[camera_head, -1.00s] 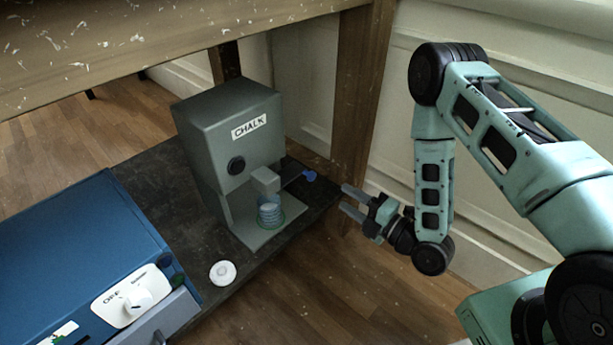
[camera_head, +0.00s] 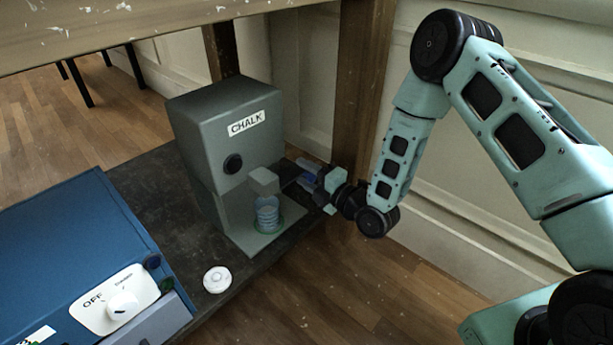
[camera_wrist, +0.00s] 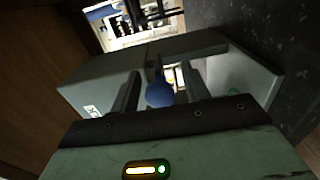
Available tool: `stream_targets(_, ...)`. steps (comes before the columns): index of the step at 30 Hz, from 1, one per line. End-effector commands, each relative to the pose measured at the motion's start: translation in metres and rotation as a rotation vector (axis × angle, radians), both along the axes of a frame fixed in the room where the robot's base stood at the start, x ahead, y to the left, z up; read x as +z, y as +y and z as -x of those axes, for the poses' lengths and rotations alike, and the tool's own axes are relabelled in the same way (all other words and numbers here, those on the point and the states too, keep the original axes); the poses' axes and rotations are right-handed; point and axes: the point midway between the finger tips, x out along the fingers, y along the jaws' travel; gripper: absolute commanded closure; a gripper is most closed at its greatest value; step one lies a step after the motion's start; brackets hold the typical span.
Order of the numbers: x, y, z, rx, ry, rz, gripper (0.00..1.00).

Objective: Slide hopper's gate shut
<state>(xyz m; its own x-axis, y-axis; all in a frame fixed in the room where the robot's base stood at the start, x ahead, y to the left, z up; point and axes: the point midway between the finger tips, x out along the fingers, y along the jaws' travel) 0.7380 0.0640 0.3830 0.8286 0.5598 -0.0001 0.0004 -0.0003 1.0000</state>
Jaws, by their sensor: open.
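The hopper (camera_head: 215,130) is a grey-green box labelled CHALK, standing on a dark board. Its gate shows as a dark rod with a round blue knob (camera_wrist: 159,95) sticking out of its right side. My gripper (camera_head: 306,174) is at that side, fingers pointing at the hopper. In the wrist view my gripper (camera_wrist: 160,84) is open, with the blue knob between its two fingers and a gap on each side. In the head view the fingers mostly cover the knob. How far the gate is pulled out is hard to tell.
A clear ribbed cup (camera_head: 267,214) stands under the hopper's spout (camera_head: 264,181). A white round disc (camera_head: 217,279) lies on the dark board (camera_head: 150,190). A blue box (camera_head: 60,250) with a white dial is at left. A wooden leg (camera_head: 358,100) stands behind my gripper.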

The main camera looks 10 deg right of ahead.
Motion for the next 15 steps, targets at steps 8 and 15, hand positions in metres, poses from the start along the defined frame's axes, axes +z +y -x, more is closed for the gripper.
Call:
stream_targets(8,0.0001,-0.0002,0.0002,0.000,0.000,0.000,0.90)
stream_targets(15,0.0004,0.0088,0.0057,0.003,0.002,-0.001,1.00)
